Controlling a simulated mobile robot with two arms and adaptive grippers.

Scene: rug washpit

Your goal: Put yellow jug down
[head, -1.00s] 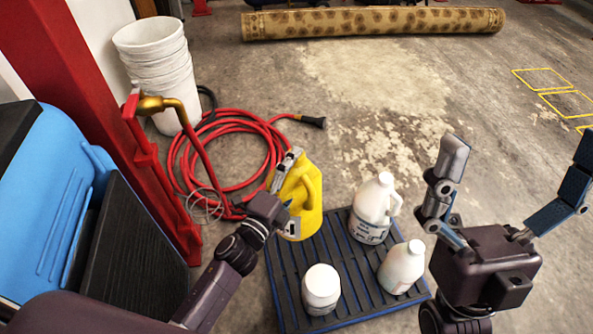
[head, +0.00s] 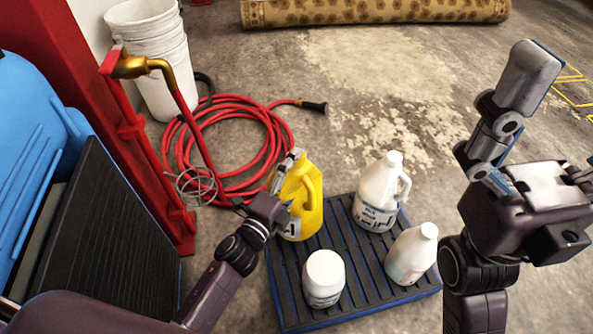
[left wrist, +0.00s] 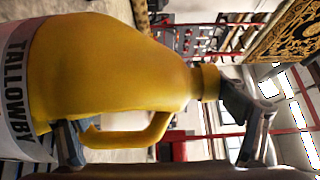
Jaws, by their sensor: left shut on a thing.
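The yellow jug (head: 303,200) is upright in the head view, over or at the back left corner of the dark slatted pallet (head: 345,250). I cannot tell whether its base touches the pallet. My left gripper (head: 283,192) is shut on the jug from its left side, and the gripper hides part of it. In the left wrist view the jug (left wrist: 115,65) fills the left half, with its handle low, its cap to the right and a "TALLOWBY" label. My right gripper (head: 560,125) is raised at the right, open and empty, one finger partly out of frame.
On the pallet stand a white handled jug (head: 377,195), a white bottle (head: 412,255) and a white tub (head: 324,278). A coiled red hose (head: 215,150) lies behind the yellow jug. White buckets (head: 150,65) and a red post stand left.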

